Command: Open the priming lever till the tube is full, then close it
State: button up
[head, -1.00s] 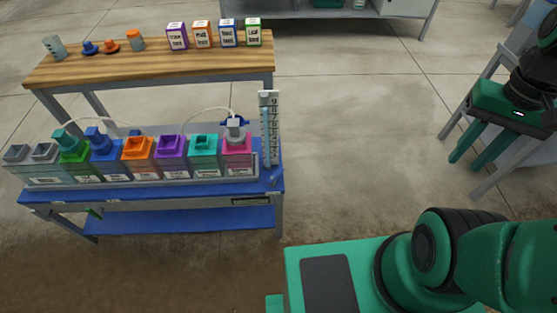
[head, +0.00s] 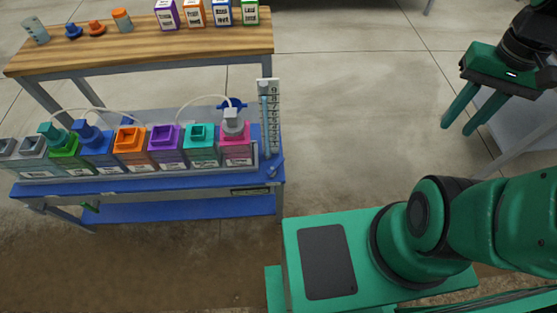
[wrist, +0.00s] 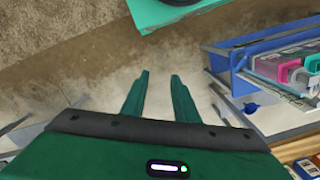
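The clear upright tube (head: 264,122) stands against a white graduated scale (head: 274,110) at the right end of the blue bench in the head view. It looks pale blue, but its liquid level is too small to read. A small blue part (head: 276,167) that looks like the priming lever sits near the tube's foot; its exact position cannot be made out. My gripper (head: 458,130) is open and empty, far to the right of the tube. Its two spread fingers also show in the wrist view (wrist: 160,76), with bare floor between them.
The blue bench (head: 150,184) carries a row of coloured containers; the pink one (head: 236,148) is nearest the tube. A wooden table (head: 140,50) with small boxes and caps stands behind. A grey table lies under my gripper. Open concrete floor (head: 360,110) separates bench and gripper.

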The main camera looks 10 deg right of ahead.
jog(key=w+a+f+n+g+y, duration=0.1)
jog(key=w+f+n+g+y, duration=0.15)
jog(key=w+f, duration=0.55)
jog(key=n+t+y, duration=0.3)
jog(key=y, duration=1.2)
send_near(280, 160)
jog(key=a, duration=1)
jog(key=shift+a+f, duration=0.1)
jog(key=shift+f, duration=0.25)
grip_shut()
